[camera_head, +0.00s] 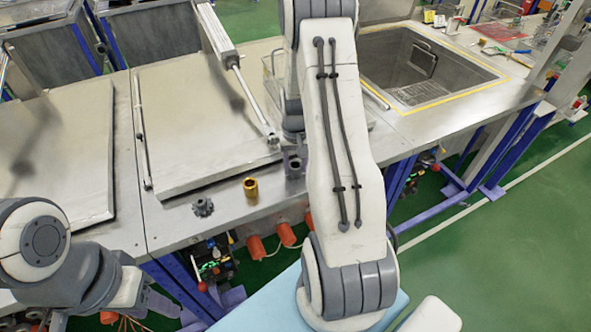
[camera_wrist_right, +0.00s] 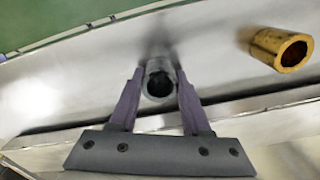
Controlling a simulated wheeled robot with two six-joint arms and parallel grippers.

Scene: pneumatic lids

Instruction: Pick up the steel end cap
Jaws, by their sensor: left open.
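A grey, round, hollow metal piece (camera_wrist_right: 159,82), which looks like the steel end cap, stands on the metal worktop in the right wrist view. The two purple fingers of my right gripper (camera_wrist_right: 160,92) lie on either side of it, very close. I cannot tell whether they touch or grip it. In the head view my right gripper (camera_head: 293,160) is low over the worktop behind my arm, and the cap is not clear there. My left gripper (camera_head: 160,303) is open at the bottom left, in front of the worktop edge, far from the cap.
A brass bushing (camera_head: 250,188) stands near the front edge, also in the right wrist view (camera_wrist_right: 282,50). A grey toothed part (camera_head: 203,207) lies left of it. Flat steel lids (camera_head: 180,120) and a pneumatic cylinder (camera_head: 215,30) are behind. An open basin (camera_head: 400,60) is at right.

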